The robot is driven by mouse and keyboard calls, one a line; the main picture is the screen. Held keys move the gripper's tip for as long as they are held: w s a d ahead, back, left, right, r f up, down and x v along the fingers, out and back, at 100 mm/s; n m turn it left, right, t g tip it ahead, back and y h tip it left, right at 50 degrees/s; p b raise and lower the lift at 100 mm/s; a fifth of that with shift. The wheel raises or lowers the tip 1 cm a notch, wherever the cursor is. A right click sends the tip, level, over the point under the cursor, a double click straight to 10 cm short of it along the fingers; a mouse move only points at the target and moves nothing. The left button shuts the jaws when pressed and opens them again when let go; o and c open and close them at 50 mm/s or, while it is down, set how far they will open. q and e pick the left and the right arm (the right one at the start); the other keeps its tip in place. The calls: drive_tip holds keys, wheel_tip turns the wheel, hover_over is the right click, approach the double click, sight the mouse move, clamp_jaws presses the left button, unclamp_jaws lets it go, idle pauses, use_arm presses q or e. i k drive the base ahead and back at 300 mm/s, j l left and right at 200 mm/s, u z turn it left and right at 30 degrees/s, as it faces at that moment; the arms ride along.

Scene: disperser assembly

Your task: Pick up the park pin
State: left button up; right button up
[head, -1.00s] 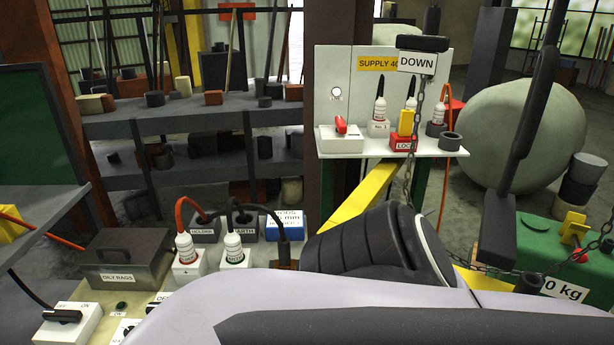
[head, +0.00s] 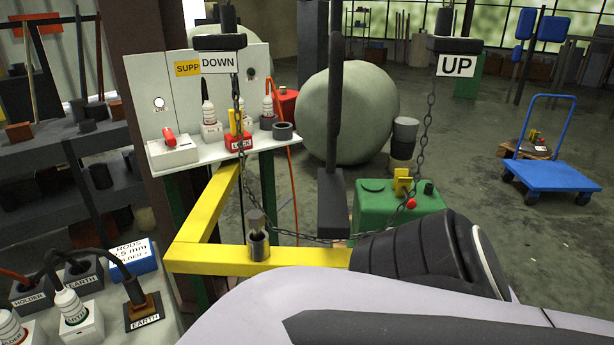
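A grey pin with a wide round head (head: 257,222) stands upright in a grey sleeve on the yellow beam (head: 212,258), left of the middle of the head view. It looks like the park pin, but no label on it shows. Its lower part is hidden inside the sleeve. Neither of my grippers is in the head view, so I cannot see what they hold or how they stand to the pin.
A chain (head: 237,165) hangs from the DOWN tag (head: 219,64), sags past the pin and rises to the UP tag (head: 457,65). A dark hanging bar (head: 334,170) is right of the pin. A supply shelf (head: 225,148) stands behind; a green box (head: 399,205) is at right.

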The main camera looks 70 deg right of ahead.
sight(255, 219)
drive_tip(key=k+j+z, duration=0.1)
drive_tip(key=z, duration=1.75)
drive_tip(key=i+l+u, duration=0.2)
drive_tip(key=l, duration=0.45)
drive_tip(key=l+u, duration=0.15)
drive_tip(key=l, duration=0.5)
